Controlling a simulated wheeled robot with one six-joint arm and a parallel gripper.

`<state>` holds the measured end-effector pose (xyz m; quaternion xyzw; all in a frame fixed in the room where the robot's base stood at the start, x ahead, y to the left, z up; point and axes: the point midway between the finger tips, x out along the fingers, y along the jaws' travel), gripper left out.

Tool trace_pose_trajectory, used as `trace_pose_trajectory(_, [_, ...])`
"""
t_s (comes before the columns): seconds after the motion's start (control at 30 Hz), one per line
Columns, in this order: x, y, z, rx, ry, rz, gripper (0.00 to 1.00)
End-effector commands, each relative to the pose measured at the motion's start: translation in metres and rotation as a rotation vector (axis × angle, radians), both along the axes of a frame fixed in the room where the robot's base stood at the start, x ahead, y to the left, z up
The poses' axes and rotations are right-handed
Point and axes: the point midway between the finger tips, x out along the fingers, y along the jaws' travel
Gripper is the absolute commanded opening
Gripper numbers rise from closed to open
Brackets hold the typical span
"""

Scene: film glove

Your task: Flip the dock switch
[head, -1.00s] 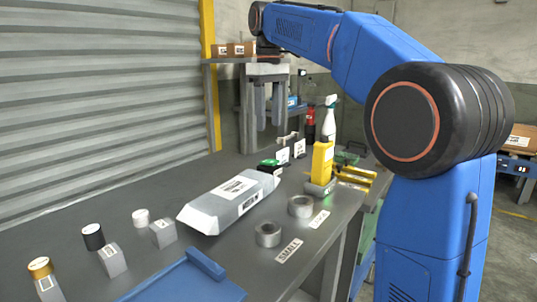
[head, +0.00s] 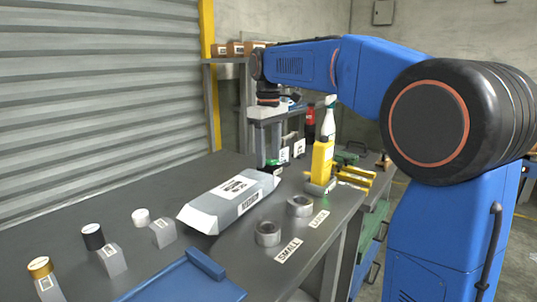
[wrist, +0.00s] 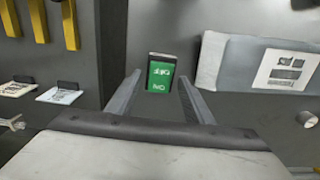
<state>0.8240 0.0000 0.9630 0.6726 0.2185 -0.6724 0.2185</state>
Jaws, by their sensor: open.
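The dock switch is a small dark block with a green, lettered face (wrist: 161,76); its lettering appears upside down in the wrist view. It sits on the grey bench top, beyond the grey parcel. In the head view only a bit of its green (head: 273,162) shows, the rest being hidden behind my gripper (head: 268,160). My gripper points down over the switch, open and empty. In the wrist view its two fingers (wrist: 160,84) stand to either side of the switch, with gaps left and right. I cannot tell whether the fingertips are level with it.
The grey parcel (head: 213,212) lies close by, toward the camera. A yellow scanner (head: 322,163) in its stand, a spray bottle (head: 329,120) and a red bottle (head: 310,124) stand to the right.

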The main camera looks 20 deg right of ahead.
Motion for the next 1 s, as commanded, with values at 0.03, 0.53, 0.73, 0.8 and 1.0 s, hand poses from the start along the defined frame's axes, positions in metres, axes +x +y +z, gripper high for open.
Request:
trace_pose_trajectory(0.03, [0.0, 0.0, 0.0002, 0.0, 0.0, 0.0, 0.47])
trace_pose_trajectory(0.53, [-0.0018, -0.0013, 0.0006, 0.025, -0.033, 0.0, 0.06])
trace_pose_trajectory(0.73, [-0.006, -0.0043, 0.0005, 0.105, -0.143, -0.002, 0.06])
trace_pose_trajectory(0.8, [-0.0073, -0.0052, 0.0004, 0.134, -0.183, -0.001, 0.06])
trace_pose_trajectory(1.0, [-0.009, -0.0065, -0.0008, 0.197, -0.27, -0.001, 0.06])
